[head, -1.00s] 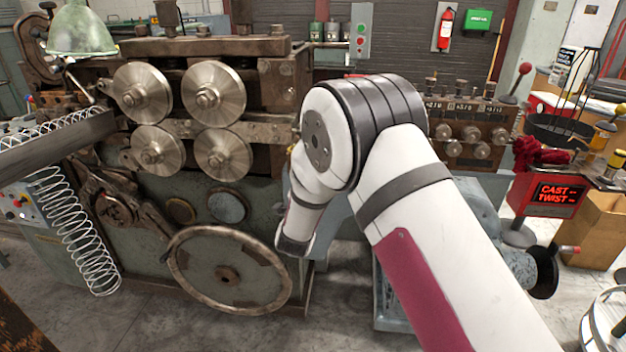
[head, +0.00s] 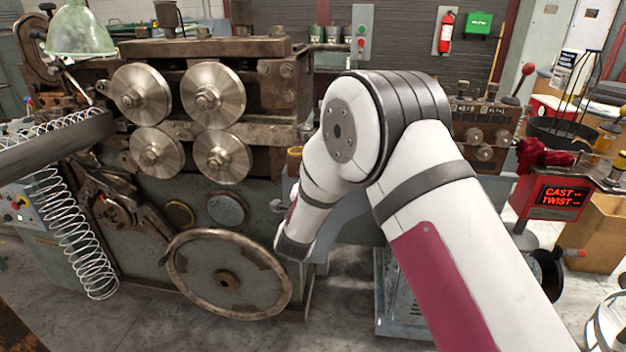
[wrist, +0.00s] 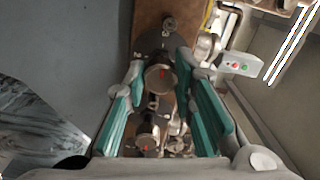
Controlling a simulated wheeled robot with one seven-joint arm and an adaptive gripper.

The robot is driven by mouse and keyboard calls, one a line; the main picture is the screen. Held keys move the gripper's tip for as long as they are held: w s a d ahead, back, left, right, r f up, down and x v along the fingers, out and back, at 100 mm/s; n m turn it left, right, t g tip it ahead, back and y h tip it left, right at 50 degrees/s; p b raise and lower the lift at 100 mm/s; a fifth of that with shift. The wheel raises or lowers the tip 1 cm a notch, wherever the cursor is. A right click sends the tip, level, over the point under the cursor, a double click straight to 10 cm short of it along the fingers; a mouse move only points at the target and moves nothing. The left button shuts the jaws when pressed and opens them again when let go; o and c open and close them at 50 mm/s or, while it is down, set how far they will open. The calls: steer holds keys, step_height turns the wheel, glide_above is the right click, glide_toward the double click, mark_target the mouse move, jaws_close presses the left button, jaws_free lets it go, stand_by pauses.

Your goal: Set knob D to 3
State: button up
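The brown control panel (head: 488,120) with metal knobs stands behind my arm in the head view. Two of its knobs, an upper one (head: 475,136) and a lower one (head: 485,154), show there; my arm hides others. I cannot read which knob is D or its setting. In the wrist view, one round knob with a red mark (wrist: 160,78) lies between the teal fingertips of my gripper (wrist: 160,72). My gripper is open, with a finger on each side of this knob; contact cannot be told. Another red-marked knob (wrist: 148,141) lies nearer the palm. The head view hides the gripper.
The coiling machine with its rollers (head: 220,155) and large handwheel (head: 228,276) fills the left. A red-knobbed lever (head: 526,72) rises at the panel's right end. A red display (head: 559,196) stands further right. A button box (wrist: 240,64) shows in the wrist view.

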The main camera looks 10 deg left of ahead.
steer(key=o, duration=0.5)
steer(key=shift+c, duration=0.2)
steer(key=shift+s, duration=0.1)
steer(key=s, duration=1.2)
steer(key=shift+a, duration=0.2)
steer(key=shift+w, duration=0.1)
